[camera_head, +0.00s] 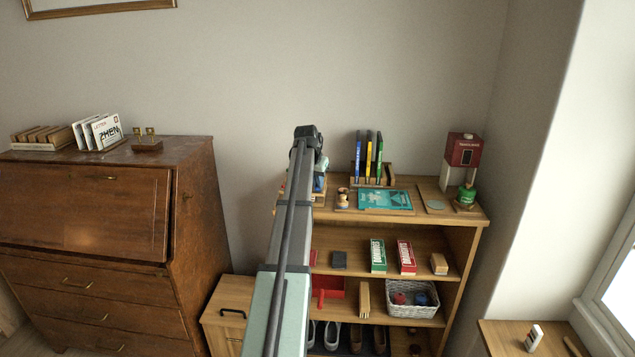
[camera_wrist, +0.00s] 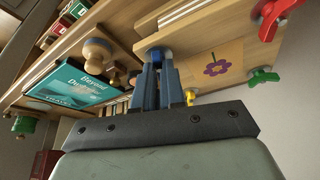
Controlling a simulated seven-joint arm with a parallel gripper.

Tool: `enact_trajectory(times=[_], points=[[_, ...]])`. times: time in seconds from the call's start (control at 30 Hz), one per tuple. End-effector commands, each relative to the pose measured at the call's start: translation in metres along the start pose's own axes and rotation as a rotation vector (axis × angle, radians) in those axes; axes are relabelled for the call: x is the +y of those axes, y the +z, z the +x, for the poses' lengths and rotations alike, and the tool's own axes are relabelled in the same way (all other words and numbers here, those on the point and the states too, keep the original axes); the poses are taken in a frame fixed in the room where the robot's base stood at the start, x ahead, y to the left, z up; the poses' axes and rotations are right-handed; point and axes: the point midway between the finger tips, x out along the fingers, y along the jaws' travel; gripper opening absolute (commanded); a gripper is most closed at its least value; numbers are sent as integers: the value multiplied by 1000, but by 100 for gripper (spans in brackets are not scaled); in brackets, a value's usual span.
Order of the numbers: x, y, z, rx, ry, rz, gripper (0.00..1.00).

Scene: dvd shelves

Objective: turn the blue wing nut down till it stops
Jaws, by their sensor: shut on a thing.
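My gripper (camera_wrist: 159,64) is shut on the blue wing nut (camera_wrist: 158,52) in the wrist view, with its two blue-grey fingers around it. The fingers cover most of the nut, so its wings and the height left below it are hard to see. The nut is at one corner of a wooden press (camera_wrist: 232,58) with a purple flower picture. The press's other corners carry a red wing nut (camera_wrist: 280,18), a green wing nut (camera_wrist: 262,76) and a yellow wing nut (camera_wrist: 191,97). In the head view my arm hides most of the press at the shelf's left end.
On the shelf top beside the press are a wooden stamp (camera_head: 343,198), a teal travel book (camera_head: 385,199), upright thin cases (camera_head: 368,158) and a red-and-white box (camera_head: 463,150). A green-topped item (camera_head: 466,194) stands at the right end. A wooden cabinet (camera_head: 85,210) is left.

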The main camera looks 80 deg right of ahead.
Motion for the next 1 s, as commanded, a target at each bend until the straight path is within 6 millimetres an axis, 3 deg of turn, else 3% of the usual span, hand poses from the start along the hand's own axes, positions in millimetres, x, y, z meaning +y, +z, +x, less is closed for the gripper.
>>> enact_trajectory(times=[0.03,0.07,0.3,0.67,1.0], points=[[0,0,0,-1,0,0,0],[0,0,0,-1,-1,0,12],[0,0,0,0,-1,-1,35],[0,0,-6,1,-1,-1,35],[0,0,-63,2,-2,-1,35]])
